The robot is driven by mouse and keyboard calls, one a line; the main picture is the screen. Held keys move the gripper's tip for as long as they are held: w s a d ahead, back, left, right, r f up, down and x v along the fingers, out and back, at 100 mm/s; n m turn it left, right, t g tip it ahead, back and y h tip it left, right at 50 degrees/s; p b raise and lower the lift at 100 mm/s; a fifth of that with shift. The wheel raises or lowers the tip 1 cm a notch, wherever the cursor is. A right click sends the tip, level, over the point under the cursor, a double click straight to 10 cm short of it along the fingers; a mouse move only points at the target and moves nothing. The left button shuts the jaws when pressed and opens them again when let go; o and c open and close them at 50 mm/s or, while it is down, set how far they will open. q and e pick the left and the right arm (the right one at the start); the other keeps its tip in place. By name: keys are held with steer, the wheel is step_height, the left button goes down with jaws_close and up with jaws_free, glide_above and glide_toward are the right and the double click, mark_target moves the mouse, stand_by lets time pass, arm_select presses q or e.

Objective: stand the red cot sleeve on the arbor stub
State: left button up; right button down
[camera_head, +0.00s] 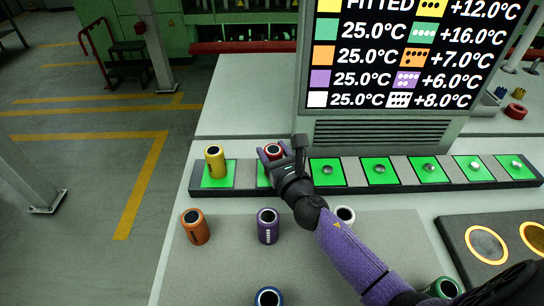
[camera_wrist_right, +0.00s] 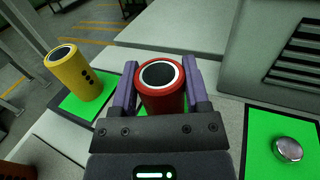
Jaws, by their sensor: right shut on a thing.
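The red cot sleeve (camera_head: 273,157) is upright between the fingers of my right gripper (camera_head: 271,151), over the second green pad (camera_head: 262,175) from the left on the long rail. In the right wrist view the red sleeve (camera_wrist_right: 163,97), with a white rim and dark bore, sits between the purple fingers (camera_wrist_right: 160,78). The right gripper is shut on it. Any stub under it is hidden, and I cannot tell whether its base touches the pad. Bare silver arbor stubs (camera_head: 328,170) show on the pads to the right. My left gripper is not in view.
A yellow sleeve (camera_head: 215,164) stands on the leftmost pad. Orange (camera_head: 196,228), purple (camera_head: 267,228), white (camera_head: 345,214), blue (camera_head: 269,297) and green (camera_head: 443,288) sleeves stand on the near bench. A display (camera_head: 400,60) rises behind the rail. A dark plate with yellow rings (camera_head: 487,244) lies right.

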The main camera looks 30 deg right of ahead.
steer(key=shift+f, duration=0.15)
steer(key=shift+c, duration=0.3)
jaws_free()
steer(key=shift+r, duration=0.3)
steer(key=s, duration=1.2)
steer(key=shift+a, duration=0.35)
